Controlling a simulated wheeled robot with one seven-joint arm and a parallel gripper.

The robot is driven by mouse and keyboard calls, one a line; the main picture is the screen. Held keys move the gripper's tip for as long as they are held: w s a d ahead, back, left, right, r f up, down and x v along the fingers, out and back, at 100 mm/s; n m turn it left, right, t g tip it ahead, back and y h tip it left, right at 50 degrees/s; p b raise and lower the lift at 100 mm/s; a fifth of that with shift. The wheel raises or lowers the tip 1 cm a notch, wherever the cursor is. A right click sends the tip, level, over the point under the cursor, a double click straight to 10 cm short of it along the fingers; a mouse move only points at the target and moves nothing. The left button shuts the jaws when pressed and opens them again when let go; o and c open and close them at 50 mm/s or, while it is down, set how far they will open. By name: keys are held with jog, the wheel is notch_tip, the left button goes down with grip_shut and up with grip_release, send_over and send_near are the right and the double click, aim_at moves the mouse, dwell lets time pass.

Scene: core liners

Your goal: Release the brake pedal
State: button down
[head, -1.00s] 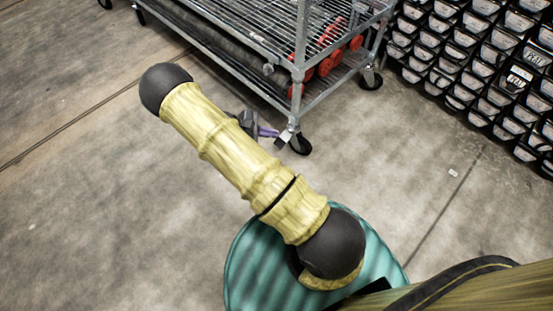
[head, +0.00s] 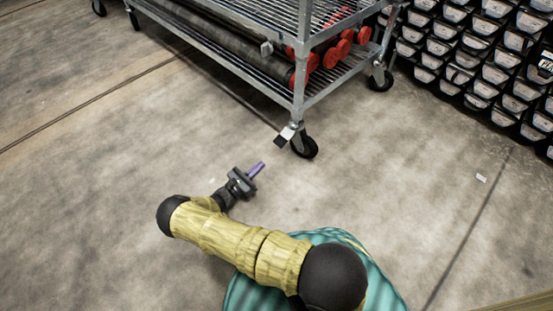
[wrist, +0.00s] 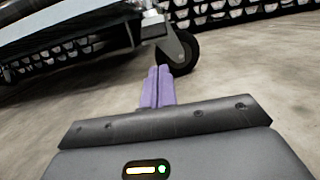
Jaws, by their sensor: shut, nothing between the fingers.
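The metal cart's near corner caster (head: 304,147) has a dark wheel. A small brake pedal (head: 283,139), pale above and dark at its end, sticks out to the left of the wheel. My gripper (head: 261,167) is low over the floor, in front and to the left of the caster. Its purple fingers are shut together, empty, and point toward the caster, apart from the pedal. In the wrist view the shut fingers (wrist: 158,70) overlap the lower left of the caster wheel (wrist: 178,52).
The wire-shelf cart (head: 301,75) holds dark rolls with red ends (head: 322,61) on its lower shelf. Another caster (head: 381,79) stands farther back. Stacked black bins (head: 480,65) fill the right back. The concrete floor (head: 90,150) is clear to the left and in front.

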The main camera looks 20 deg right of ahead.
aim_at(284, 138)
jog(key=shift+w+d, duration=0.1)
dwell(0.3)
jog(key=shift+w+d, duration=0.1)
jog(key=shift+d, duration=0.2)
jog(key=p+x, duration=0.1)
jog(key=x, duration=0.8)
